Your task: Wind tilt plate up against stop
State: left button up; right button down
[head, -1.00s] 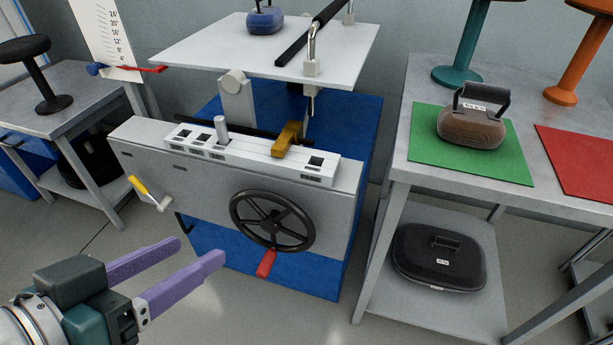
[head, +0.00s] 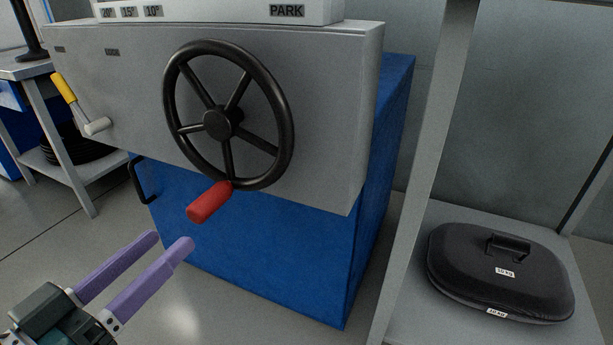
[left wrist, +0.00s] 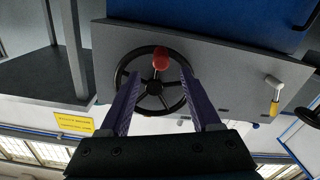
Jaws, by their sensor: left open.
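A black spoked handwheel (head: 222,124) sits on the front of the grey machine housing (head: 325,110). Its red handle (head: 209,202) sticks out from the bottom of the rim. My left gripper (head: 170,240) is open and empty, below and left of the red handle and apart from it. In the left wrist view the handwheel (left wrist: 166,102) and red handle (left wrist: 161,61) show between the open fingers. The tilt plate is out of both current views. My right gripper is not in view.
A small crank with a yellow grip (head: 64,88) is on the housing's left. A blue base (head: 290,255) with a black side handle (head: 142,181) stands below. At right, a black 10 kg case (head: 500,272) lies on a low shelf. The floor at front left is clear.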

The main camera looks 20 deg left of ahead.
aim_at(210, 202)
pick_arm(q)
jog(key=w+b, duration=0.1)
jog(key=w, duration=0.2)
jog(key=w+b, duration=0.1)
jog(key=w, duration=0.2)
jog(key=w+b, duration=0.1)
jog(key=w, duration=0.2)
jog(key=shift+d, duration=0.25)
jog(key=shift+w, duration=0.4)
grip_shut()
dwell(0.7)
